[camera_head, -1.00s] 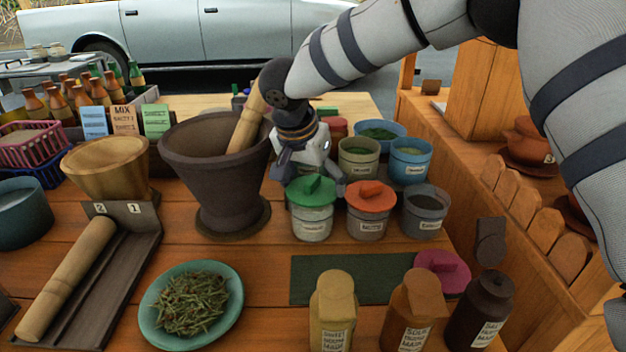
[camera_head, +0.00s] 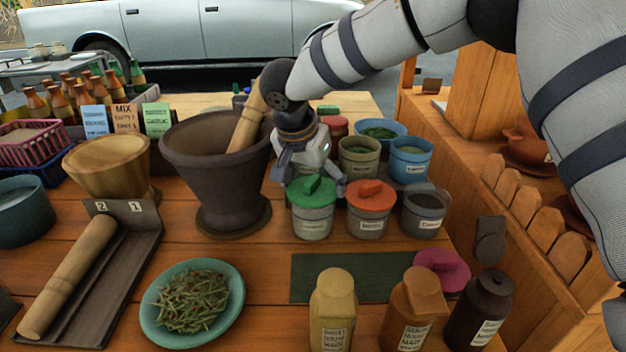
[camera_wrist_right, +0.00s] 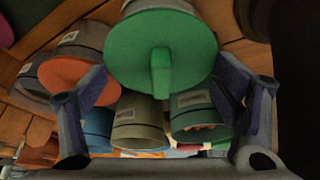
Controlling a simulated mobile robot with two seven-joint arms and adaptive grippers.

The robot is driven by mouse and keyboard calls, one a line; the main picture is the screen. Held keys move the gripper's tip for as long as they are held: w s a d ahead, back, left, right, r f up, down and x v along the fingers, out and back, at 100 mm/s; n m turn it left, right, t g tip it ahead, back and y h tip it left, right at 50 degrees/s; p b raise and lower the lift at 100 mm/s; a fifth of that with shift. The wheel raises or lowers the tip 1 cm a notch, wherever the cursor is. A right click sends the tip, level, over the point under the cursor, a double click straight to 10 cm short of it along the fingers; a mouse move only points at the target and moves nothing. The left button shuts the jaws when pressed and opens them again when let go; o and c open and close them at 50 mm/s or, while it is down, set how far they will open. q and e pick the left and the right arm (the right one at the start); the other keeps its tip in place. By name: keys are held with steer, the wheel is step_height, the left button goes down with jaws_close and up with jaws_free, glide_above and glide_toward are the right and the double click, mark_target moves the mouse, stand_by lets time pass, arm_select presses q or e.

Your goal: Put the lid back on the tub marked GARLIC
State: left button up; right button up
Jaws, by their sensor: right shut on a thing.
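A green lid (camera_head: 312,190) with a raised bar handle sits on a grey tub (camera_head: 312,228) whose label I cannot read. The lid also shows in the right wrist view (camera_wrist_right: 150,55), between the two fingers. My right gripper (camera_head: 310,184) reaches down from behind, with a finger on each side of the lid, and is shut on it. A magenta lid (camera_head: 441,270) lies at the right end of the dark green mat (camera_head: 330,265). Open tubs stand nearby: a grey one (camera_head: 425,212), a blue one (camera_head: 411,160) and an olive one (camera_head: 359,157). I cannot make out GARLIC on any tub.
An orange-lidded tub (camera_head: 370,222) stands close to the right of the green-lidded one. The large mortar (camera_head: 215,180) with its pestle (camera_head: 247,125) stands close on the left. Bottles (camera_head: 333,310) line the front edge. The mat's middle is clear.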

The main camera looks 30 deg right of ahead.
arm_select(q)
steer(key=shift+w, duration=0.1)
arm_select(e)
steer(key=o, duration=1)
steer(key=shift+c, duration=0.2)
steer(key=shift+r+p, duration=0.3)
steer(key=shift+r, duration=3.25)
arm_select(q)
steer(key=shift+w+r+t, duration=0.3)
steer(key=shift+w+r, duration=0.35)
arm_select(e)
steer(key=shift+c, duration=0.2)
jaws_close()
